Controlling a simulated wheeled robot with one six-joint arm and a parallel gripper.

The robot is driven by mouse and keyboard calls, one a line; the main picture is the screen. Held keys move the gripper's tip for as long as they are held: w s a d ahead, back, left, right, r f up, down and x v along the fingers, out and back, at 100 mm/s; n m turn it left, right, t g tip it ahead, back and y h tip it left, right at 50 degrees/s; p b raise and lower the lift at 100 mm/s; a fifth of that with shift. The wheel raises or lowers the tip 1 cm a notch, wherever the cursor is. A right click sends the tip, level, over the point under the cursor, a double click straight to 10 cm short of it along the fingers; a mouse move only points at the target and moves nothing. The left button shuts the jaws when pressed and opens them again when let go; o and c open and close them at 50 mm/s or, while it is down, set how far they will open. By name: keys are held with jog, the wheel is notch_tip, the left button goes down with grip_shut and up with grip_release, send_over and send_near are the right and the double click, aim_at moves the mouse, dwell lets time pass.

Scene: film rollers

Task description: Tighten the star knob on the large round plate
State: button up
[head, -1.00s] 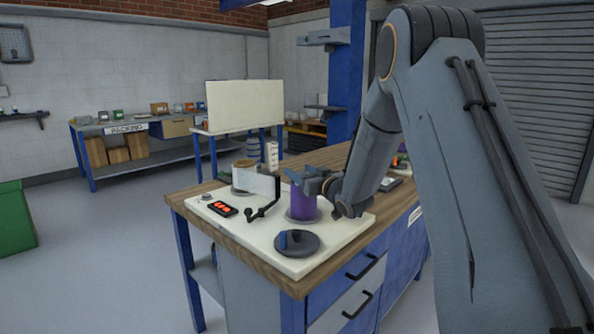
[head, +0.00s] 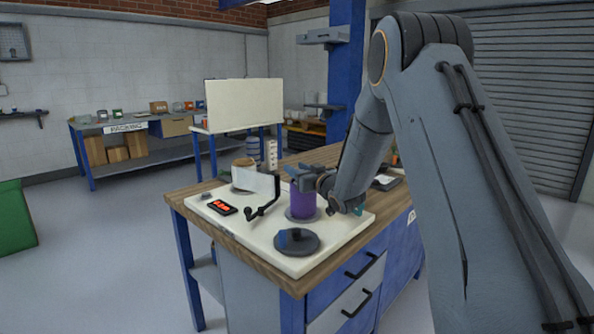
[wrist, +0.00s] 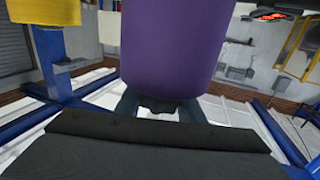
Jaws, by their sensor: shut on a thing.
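A purple cylinder (head: 303,204) stands upright on a grey round base plate (head: 302,219) on the pale board. My gripper (head: 308,181) is at the cylinder's top. In the wrist view, which looks upside down, the cylinder (wrist: 172,45) fills the upper middle. My two fingers (wrist: 158,108) are shut on a small dark knob at the cylinder's top end. The knob's star shape is mostly hidden. A dark round plate (head: 305,247) with a blue and dark raised part lies at the board's front, apart from my gripper.
My arm covers the bench's right side. Open floor lies left.

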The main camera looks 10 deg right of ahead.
jog(key=m+h, duration=0.1)
jog(key=m+h+b, duration=0.1)
jog(key=h, duration=0.1)
jog(key=m+t+h+b, duration=0.1)
jog(key=h, duration=0.1)
jog(key=shift+w+d+m, duration=0.15)
jog(key=shift+d+m, duration=0.15)
jog(key=shift+d, duration=0.1)
jog(key=m+h, duration=0.1)
jog(key=h, duration=0.1)
jog(key=d+m+h, duration=0.1)
jog(key=h, duration=0.1)
jog(key=shift+b, duration=0.35)
jog(key=shift+s+d+m+g+h+b, duration=0.15)
jog(key=shift+s+d+m+g+h, duration=0.35)
jog(key=shift+m+g+h, duration=1.8)
jog(key=shift+s+d+m+g+h+b, duration=0.1)
jog(key=shift+s+d+m+g+h, duration=0.4)
jog(key=shift+m+g+h, duration=1.8)
jog(key=shift+s+d+m+g+h+b, duration=0.15)
jog(key=shift+s+d+m+g+h, duration=0.35)
jog(key=shift+m+g+h, duration=1.8)
jog(key=shift+d+r+h, duration=0.1)
jog(key=shift+r+h, duration=0.1)
jog(key=shift+h, duration=0.1)
jog(key=o, duration=1)
jog(key=shift+f, duration=0.1)
jog(key=shift+o, duration=0.2)
